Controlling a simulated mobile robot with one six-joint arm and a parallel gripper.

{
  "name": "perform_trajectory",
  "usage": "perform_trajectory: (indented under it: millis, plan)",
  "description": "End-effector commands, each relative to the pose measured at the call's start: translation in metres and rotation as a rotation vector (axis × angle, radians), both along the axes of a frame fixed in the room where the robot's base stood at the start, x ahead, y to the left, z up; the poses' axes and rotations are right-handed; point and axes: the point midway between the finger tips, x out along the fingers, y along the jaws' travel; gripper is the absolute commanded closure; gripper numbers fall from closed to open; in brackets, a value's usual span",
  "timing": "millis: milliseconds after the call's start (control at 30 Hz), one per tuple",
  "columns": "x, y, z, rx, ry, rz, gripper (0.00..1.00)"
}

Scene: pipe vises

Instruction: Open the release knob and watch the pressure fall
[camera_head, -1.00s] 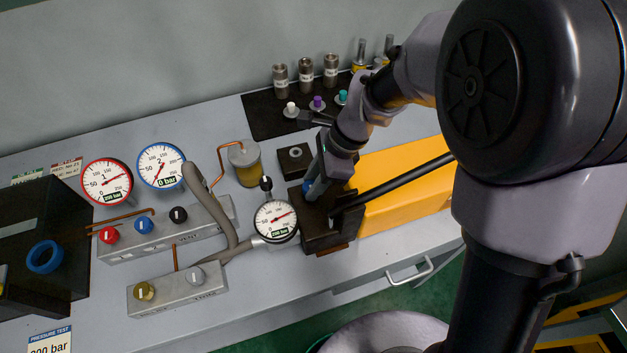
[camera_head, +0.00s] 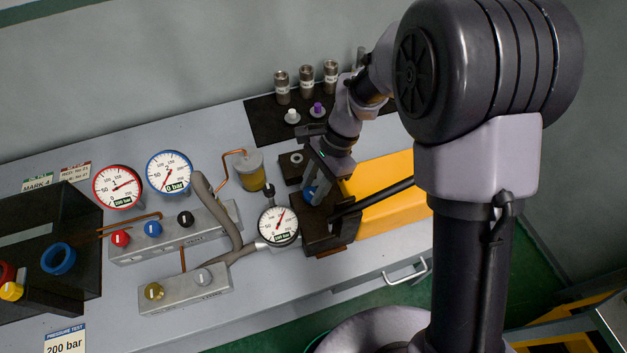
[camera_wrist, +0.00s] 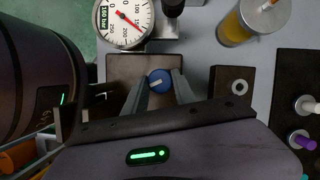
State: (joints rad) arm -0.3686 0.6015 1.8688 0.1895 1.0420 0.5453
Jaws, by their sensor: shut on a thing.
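The blue release knob (camera_wrist: 158,82) with a white pointer line sits on the dark pump block (camera_wrist: 125,65). My gripper (camera_wrist: 159,90) is shut on the knob, one finger on each side. In the head view the knob (camera_head: 309,193) is partly hidden by my gripper (camera_head: 314,186).
A red-rimmed gauge (camera_head: 117,187) reads 200 bar and a blue-rimmed gauge (camera_head: 169,172) reads 0 bar. An amber reservoir (camera_head: 250,172) stands behind the pump. Fittings and caps lie on a black mat (camera_head: 262,125). A black lever (camera_head: 375,196) crosses the yellow body (camera_head: 400,180).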

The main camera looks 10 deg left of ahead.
Motion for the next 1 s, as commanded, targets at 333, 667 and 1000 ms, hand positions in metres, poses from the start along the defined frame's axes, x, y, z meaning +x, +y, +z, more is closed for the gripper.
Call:
perform_trajectory:
  millis: [333,667,1000]
  plan:
    - [0.0015,0.0022,0.0041,0.0,0.0,0.326,1.0]
    - [0.002,0.0043,0.0033,0.0,0.0,0.629,1.0]
    - [0.0022,0.0057,0.002,0.0,-0.001,0.855,1.0]
